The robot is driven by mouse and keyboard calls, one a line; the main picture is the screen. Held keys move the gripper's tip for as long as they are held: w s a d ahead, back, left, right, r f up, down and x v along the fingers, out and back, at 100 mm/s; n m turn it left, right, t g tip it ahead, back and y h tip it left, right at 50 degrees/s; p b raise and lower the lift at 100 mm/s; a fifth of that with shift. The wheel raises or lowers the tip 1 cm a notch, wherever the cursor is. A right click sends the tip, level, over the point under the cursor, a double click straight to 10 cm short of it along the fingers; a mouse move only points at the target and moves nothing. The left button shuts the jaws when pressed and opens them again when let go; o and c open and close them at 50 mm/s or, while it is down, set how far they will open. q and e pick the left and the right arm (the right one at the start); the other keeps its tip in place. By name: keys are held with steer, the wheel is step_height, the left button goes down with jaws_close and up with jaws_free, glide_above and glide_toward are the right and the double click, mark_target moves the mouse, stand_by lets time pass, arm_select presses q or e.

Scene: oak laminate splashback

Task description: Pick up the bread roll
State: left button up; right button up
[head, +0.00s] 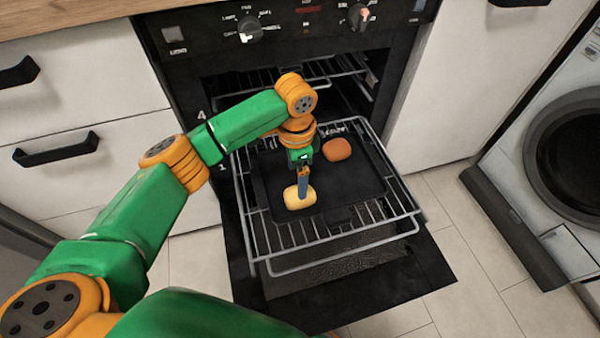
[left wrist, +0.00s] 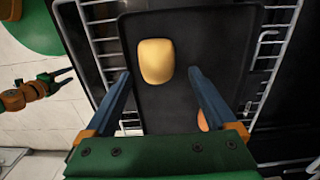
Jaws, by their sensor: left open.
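A pale yellow, rounded oblong piece (head: 300,197) lies on the dark tray on the oven rack; it also shows in the left wrist view (left wrist: 155,61). An orange-brown rounded piece (head: 337,149) lies farther back on the same tray, and part of it shows in the left wrist view (left wrist: 203,121). Both look roll-like; I cannot tell for sure which is the bread roll. My left gripper (head: 303,184) is open and empty, pointing down over the yellow piece, with its fingers apart to either side.
The dark tray (head: 345,199) rests on the pulled-out wire rack (head: 283,262), over the open oven door (head: 390,285). The rack's raised wire sides surround the tray. White drawers (head: 65,105) stand at left, a washing machine (head: 560,130) at right.

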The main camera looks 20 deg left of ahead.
arm_select(q)
steer(key=f+b, duration=0.1)
steer(key=f, duration=0.1)
steer(key=f+b, duration=0.1)
steer(key=f, duration=0.1)
steer(key=f+b, duration=0.1)
steer(key=f, duration=0.1)
steer(key=shift+s+d+f, duration=0.15)
steer(key=shift+d+f, duration=0.2)
steer(key=shift+f, duration=0.1)
arm_select(e)
steer(key=shift+w+a, duration=1.2)
arm_select(q)
steer(key=c, duration=1.1)
steer(key=shift+r, duration=0.2)
